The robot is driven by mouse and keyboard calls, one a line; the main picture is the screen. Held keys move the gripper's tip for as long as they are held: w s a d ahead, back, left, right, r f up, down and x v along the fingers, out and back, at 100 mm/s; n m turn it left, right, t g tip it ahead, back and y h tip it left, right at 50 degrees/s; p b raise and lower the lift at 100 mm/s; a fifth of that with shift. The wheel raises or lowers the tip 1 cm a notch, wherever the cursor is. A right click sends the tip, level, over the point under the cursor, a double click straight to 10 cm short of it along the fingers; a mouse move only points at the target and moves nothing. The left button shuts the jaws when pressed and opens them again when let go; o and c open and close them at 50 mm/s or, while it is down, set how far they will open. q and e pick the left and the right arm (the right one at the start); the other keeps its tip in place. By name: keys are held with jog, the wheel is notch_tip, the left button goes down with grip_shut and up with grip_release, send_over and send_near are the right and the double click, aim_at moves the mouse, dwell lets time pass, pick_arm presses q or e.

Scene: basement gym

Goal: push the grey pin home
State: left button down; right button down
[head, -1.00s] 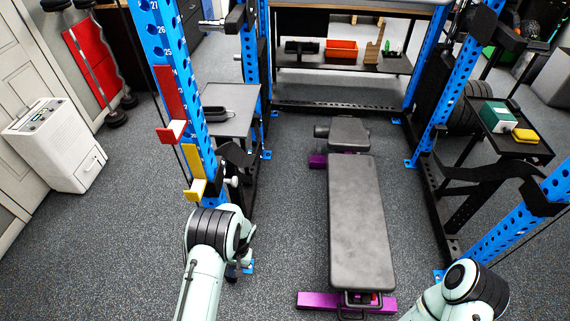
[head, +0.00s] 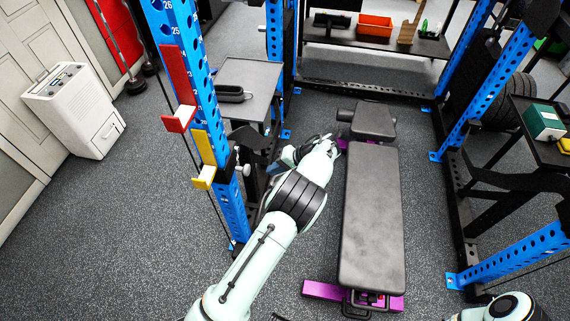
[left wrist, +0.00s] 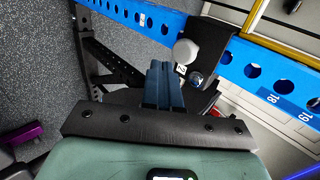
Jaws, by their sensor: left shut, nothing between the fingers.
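The grey pin (head: 243,170) shows as a pale round knob on the front blue upright (head: 196,91), beside a black bracket. In the left wrist view the pin's rounded head (left wrist: 185,51) stands out beside the black plate, just beyond the fingertips and slightly right. My left gripper (head: 277,168) is to the right of the upright, partly hidden by its own wrist. Its blue fingers (left wrist: 163,68) are closed together and empty, pointing toward the upright. I cannot tell how wide the gap to the pin is. My right gripper is out of view.
A red hook (head: 179,118) and a yellow hook (head: 205,175) are on the same upright above the pin. A side table (head: 252,77) stands behind it. The padded bench (head: 373,215) is right of my left arm.

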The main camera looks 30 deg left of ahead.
aim_at(249, 168)
pick_arm(q)
jog(key=shift+s+a+f, duration=0.3)
jog(key=shift+a, duration=0.65)
jog(key=shift+s+a+f, duration=0.25)
jog(key=shift+a+f, duration=0.05)
jog(key=shift+a, duration=0.65)
jog(key=shift+s+a+f, duration=0.3)
jog(key=shift+a, duration=0.65)
jog(key=shift+s+a, duration=0.25)
jog(key=shift+a, duration=0.45)
jog(key=shift+s+a, duration=0.25)
jog(key=shift+a, duration=0.4)
